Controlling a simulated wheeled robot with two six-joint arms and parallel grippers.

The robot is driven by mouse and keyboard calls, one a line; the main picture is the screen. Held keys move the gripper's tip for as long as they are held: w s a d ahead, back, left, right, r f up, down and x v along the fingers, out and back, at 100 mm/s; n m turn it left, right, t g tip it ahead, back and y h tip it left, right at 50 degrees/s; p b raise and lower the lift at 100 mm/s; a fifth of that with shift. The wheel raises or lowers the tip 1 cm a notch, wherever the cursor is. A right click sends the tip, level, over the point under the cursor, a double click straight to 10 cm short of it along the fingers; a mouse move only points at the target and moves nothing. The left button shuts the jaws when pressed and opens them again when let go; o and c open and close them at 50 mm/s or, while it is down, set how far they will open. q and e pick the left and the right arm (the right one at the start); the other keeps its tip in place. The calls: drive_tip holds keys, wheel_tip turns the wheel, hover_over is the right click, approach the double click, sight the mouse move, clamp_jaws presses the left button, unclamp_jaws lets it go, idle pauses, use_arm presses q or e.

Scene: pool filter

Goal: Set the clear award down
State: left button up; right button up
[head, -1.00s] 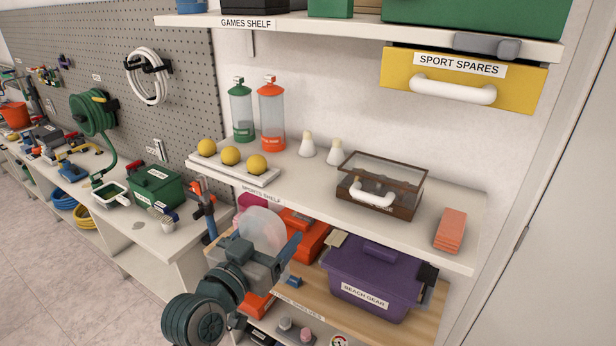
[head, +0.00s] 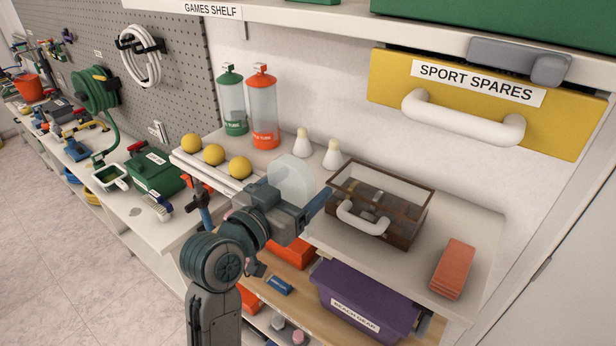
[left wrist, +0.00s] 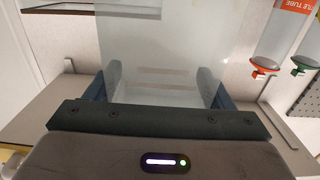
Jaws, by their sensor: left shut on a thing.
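The clear award (head: 291,174) is a see-through, round-topped plate. It stands about upright in my left gripper (head: 296,198), which is shut on it at the front edge of the sports shelf, between the row of yellow balls and the glass-lidded case. In the left wrist view the award (left wrist: 165,45) fills the space between the two grey fingers of the gripper (left wrist: 162,88). Its lower end is hidden by the gripper, so I cannot tell whether it touches the shelf. My right gripper is not in view.
On the shelf stand yellow balls (head: 214,154) on a white rack, two tubes (head: 263,110), two shuttlecocks (head: 332,155), a brown glass-lidded case (head: 400,225) and an orange block (head: 453,270). A purple bin (head: 350,300) sits below. The yellow drawer (head: 560,125) overhangs at right.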

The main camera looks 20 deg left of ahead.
use_arm(q)
drive_tip(key=w+a+f+b, duration=0.1)
drive_tip(key=w+b, duration=0.1)
drive_tip(key=w, duration=0.2)
drive_tip(key=w+a+f+b, duration=0.2)
drive_tip(key=w+b, duration=0.1)
drive_tip(key=w, duration=0.2)
drive_tip(key=w+a+f+b, duration=0.1)
drive_tip(key=w+b, duration=0.2)
drive_tip(key=w, duration=0.2)
drive_tip(key=shift+a+f, duration=0.15)
drive_tip(key=shift+f, duration=0.25)
drive_tip(key=shift+r, duration=0.1)
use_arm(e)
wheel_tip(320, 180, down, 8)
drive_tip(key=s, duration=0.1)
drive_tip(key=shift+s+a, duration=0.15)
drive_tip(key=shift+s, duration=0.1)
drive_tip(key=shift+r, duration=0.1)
use_arm(q)
drive_tip(key=o, duration=0.8)
drive_tip(key=shift+f, duration=0.2)
drive_tip(key=o, duration=0.5)
drive_tip(key=shift+c, duration=0.2)
